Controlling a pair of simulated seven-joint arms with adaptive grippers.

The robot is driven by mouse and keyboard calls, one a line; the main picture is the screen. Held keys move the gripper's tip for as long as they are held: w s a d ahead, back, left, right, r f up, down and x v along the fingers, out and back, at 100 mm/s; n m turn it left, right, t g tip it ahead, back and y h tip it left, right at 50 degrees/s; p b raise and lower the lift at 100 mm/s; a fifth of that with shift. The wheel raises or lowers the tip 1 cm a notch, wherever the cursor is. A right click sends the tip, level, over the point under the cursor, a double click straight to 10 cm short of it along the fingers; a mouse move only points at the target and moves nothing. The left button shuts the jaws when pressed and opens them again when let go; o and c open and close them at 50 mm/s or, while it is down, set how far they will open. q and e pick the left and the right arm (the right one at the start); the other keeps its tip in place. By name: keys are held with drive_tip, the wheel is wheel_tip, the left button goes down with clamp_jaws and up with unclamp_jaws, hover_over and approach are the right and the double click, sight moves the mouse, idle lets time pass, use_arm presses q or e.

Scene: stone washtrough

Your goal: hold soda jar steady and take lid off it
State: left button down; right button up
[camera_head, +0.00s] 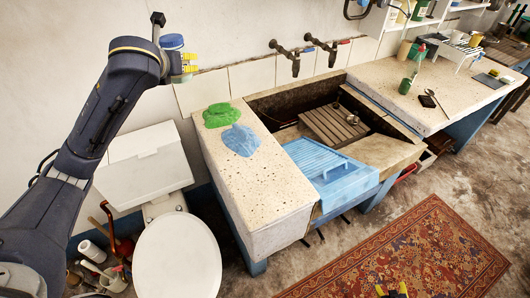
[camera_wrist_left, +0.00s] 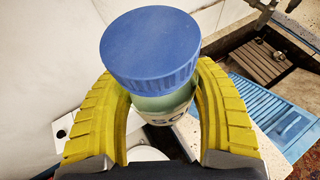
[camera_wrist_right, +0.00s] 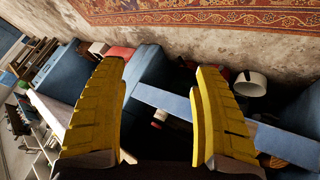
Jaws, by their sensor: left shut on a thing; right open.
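The soda jar (camera_wrist_left: 165,104) is pale green with a cream label showing part of its lettering. Its ribbed blue lid (camera_wrist_left: 150,50) sits on top of it. My left gripper (camera_wrist_left: 154,78) is shut around the jar body below the lid, one yellow finger on each side. In the head view the lid (camera_head: 172,41) shows at the upper left, with the left gripper (camera_head: 187,62) high in front of the wall; the arm hides much of the jar. My right gripper (camera_wrist_right: 160,68) is open and empty. Its yellow fingertips show at the bottom edge of the head view (camera_head: 392,291), far from the jar.
The stone washtrough (camera_head: 253,195) has green (camera_head: 222,115) and blue (camera_head: 241,140) cloths on its left ledge. A blue washboard (camera_head: 325,165) leans at the basin. A white toilet (camera_head: 178,258) stands below my left arm. Taps (camera_head: 287,53) jut from the wall. A patterned rug (camera_head: 410,255) covers the floor.

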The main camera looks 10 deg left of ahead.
use_arm(q)
drive_tip(key=s+d+f+m+h, duration=0.2)
drive_tip(key=s+d+f, duration=0.25)
drive_tip(key=d, duration=0.45)
drive_tip(key=s+d+f+m+h, duration=0.25)
drive_tip(key=s+d+f, duration=0.2)
drive_tip(key=d, duration=0.35)
drive_tip(key=s+d+f+m+h, duration=0.25)
drive_tip(key=s+d+f, duration=0.2)
drive_tip(key=d, duration=0.45)
drive_tip(key=shift+g, duration=0.5)
drive_tip(key=shift+w+d+f, duration=0.15)
drive_tip(key=shift+f, duration=5.1)
drive_tip(key=shift+w+d+f, duration=0.1)
drive_tip(key=shift+f, duration=5.1)
use_arm(e)
drive_tip(key=s+a+f+g+y, duration=0.1)
drive_tip(key=s+a+f+g, duration=0.1)
drive_tip(key=s+a+f, duration=0.2)
drive_tip(key=s+a+f+g+y, duration=0.1)
drive_tip(key=s+a+f, duration=0.4)
drive_tip(key=s+a, duration=0.5)
drive_tip(key=s+a+f+g, duration=0.3)
drive_tip(key=s+a, duration=0.4)
drive_tip(key=s, duration=1.4)
drive_tip(key=shift+a+f+g+y, duration=0.2)
drive_tip(key=shift+f+g+y, duration=0.15)
drive_tip(key=shift+f, duration=0.4)
use_arm(q)
drive_tip(key=shift+f, duration=0.15)
